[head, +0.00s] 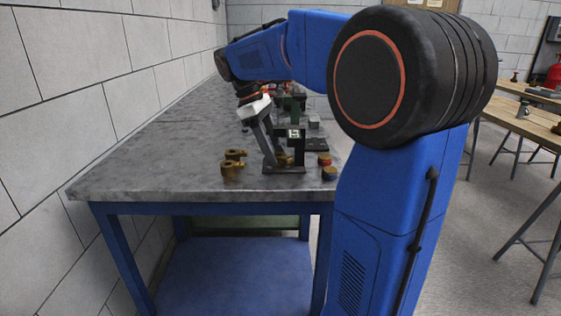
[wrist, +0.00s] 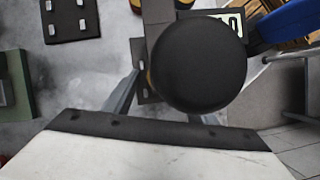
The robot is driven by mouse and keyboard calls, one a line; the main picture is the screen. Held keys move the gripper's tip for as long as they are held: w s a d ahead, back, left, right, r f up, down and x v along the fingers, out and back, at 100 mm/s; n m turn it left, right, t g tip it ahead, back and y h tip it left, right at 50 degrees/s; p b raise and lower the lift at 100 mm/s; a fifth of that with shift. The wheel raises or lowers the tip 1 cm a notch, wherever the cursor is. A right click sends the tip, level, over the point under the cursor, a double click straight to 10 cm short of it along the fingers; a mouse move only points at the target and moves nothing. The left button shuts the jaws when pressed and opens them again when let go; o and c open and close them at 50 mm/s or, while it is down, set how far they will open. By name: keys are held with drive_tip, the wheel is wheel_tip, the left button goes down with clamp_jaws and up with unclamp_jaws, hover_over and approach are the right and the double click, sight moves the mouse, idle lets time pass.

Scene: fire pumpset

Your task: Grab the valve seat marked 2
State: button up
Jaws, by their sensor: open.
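My gripper (head: 271,160) is open, its fingers pointing down beside a dark stand (head: 296,146) on the bench. The stand carries a small pale label (head: 294,134) that I cannot read. A brass part (head: 284,160) shows low behind the fingers. In the wrist view, a large black rounded piece (wrist: 198,62) fills the space between the gripper fingers (wrist: 165,105) and hides much of the right finger. A pale label (wrist: 232,21) shows partly behind it. No mark 2 is legible, so I cannot tell which piece is the valve seat marked 2.
Two brass fittings (head: 232,166) lie left of the stand on the grey bench (head: 150,160). Two round red-yellow and blue-yellow pieces (head: 325,160) sit near the right edge. More dark fixtures (head: 295,100) stand farther back. The bench's left side is clear up to the wall.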

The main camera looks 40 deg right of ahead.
clamp_jaws()
